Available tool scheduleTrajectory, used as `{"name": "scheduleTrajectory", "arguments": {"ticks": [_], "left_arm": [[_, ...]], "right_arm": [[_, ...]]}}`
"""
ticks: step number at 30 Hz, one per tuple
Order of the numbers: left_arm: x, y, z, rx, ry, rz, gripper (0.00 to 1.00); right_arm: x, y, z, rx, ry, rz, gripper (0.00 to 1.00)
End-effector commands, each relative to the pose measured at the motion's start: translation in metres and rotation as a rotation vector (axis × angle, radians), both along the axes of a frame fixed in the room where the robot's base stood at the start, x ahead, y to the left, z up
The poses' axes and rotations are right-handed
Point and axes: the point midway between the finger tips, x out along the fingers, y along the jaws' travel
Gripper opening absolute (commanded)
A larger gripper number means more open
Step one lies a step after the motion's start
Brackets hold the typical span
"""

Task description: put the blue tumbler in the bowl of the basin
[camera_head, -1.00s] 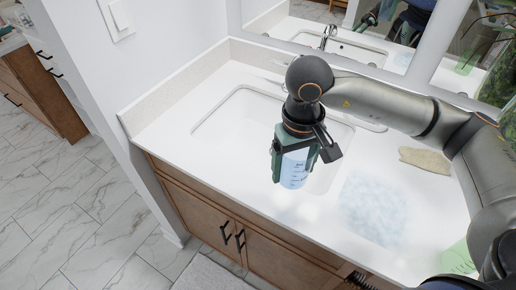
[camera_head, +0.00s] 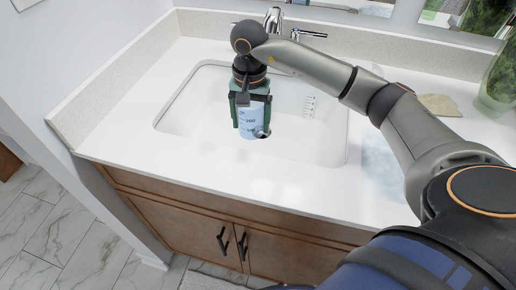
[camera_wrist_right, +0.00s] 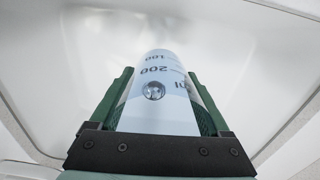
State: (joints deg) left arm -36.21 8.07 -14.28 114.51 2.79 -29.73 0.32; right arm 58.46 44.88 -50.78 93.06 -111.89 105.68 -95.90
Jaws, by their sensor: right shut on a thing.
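The blue tumbler (camera_head: 250,121), pale blue with dark measuring marks, is held upright between the fingers of my right gripper (camera_head: 252,128). In the right wrist view the tumbler (camera_wrist_right: 158,85) sits between the two green fingers (camera_wrist_right: 160,112), which are shut on it. The basin (camera_head: 185,100) is a white rectangular bowl sunk in the counter. In the head view the gripper and tumbler are over the bowl, toward its front. I cannot tell the height of the tumbler's bottom above the basin floor. My left gripper is not in view.
The tap (camera_head: 273,20) stands behind the basin. The white counter (camera_head: 125,125) is clear left of the bowl. A blue-white mat (camera_head: 383,165) and a beige cloth (camera_head: 439,105) lie to the right, with a green clear vessel (camera_head: 495,90) at the far right edge.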

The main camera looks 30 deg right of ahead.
Motion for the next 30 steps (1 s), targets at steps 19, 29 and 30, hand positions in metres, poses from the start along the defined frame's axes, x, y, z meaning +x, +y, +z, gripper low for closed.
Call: {"name": "scheduleTrajectory", "arguments": {"ticks": [19, 29, 30], "left_arm": [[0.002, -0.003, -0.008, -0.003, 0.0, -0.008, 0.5], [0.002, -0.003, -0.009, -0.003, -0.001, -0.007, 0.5], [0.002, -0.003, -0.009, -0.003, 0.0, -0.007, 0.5]], "right_arm": [[0.004, -0.006, -0.084, 0.0, 0.006, -0.051, 0.25], [0.004, -0.006, -0.11, 0.0, 0.003, -0.05, 0.25], [0.004, -0.006, -0.11, 0.0, 0.003, -0.05, 0.25]]}}
